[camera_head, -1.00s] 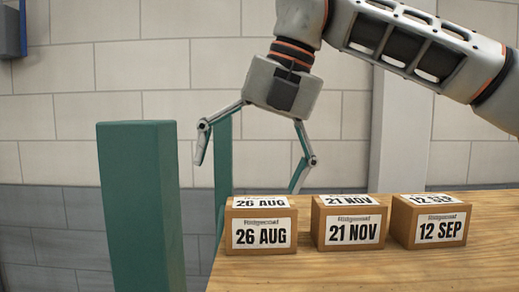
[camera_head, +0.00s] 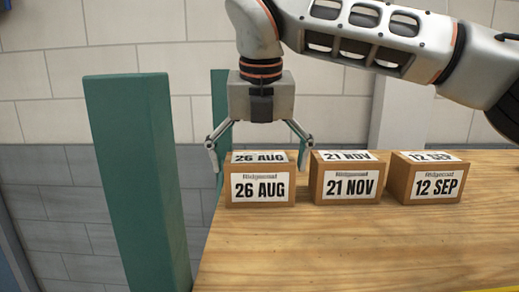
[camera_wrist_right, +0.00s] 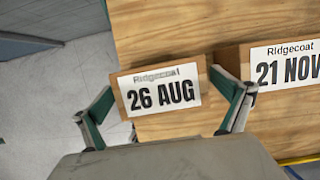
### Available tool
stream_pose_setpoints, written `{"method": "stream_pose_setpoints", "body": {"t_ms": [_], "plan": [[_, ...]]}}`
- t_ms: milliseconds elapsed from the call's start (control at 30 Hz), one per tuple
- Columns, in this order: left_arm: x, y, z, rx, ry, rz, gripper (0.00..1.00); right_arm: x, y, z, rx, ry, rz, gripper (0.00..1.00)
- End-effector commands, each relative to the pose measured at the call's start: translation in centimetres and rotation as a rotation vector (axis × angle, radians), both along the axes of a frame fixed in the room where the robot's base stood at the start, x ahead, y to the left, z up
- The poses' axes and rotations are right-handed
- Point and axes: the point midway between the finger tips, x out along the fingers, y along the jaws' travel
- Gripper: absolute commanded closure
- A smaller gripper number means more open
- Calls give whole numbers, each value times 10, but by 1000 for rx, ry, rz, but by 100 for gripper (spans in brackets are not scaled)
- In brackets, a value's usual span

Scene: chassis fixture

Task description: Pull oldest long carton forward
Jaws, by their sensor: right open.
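The brown carton labelled 26 AUG (camera_head: 260,190) stands at the left end of the wooden table. The carton labelled 21 NOV (camera_head: 347,184) stands to its right, and the carton labelled 12 SEP (camera_head: 428,182) stands farther right. My right gripper (camera_head: 258,158) is open above the 26 AUG carton, with one finger at each side of it. In the right wrist view the open right gripper (camera_wrist_right: 163,98) has its fingers either side of the 26 AUG label (camera_wrist_right: 161,91); I cannot tell whether they touch the carton. My left gripper is not in view.
The wooden table (camera_head: 350,250) is clear in front of the cartons. A green post (camera_head: 140,190) rises left of the table, and another green post (camera_head: 220,100) stands behind. A narrow gap separates the 26 AUG and 21 NOV cartons. A yellow strip (camera_head: 500,289) shows at the lower right.

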Motion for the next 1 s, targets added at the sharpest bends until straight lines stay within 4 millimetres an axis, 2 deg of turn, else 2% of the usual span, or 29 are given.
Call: {"method": "stream_pose_setpoints", "body": {"t_ms": [100,300,667,800,867,1000], "plan": [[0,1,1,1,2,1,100,4,0,-16,1,3,1,0],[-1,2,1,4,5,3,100,9,1,-32,2,1,2,0],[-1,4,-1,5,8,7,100,11,1,-36,2,0,1,0],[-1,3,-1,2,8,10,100,11,1,-35,2,0,1,36],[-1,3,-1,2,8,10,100,11,1,-35,1,0,0,50],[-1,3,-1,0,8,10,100,10,1,-35,2,0,2,50]]}}
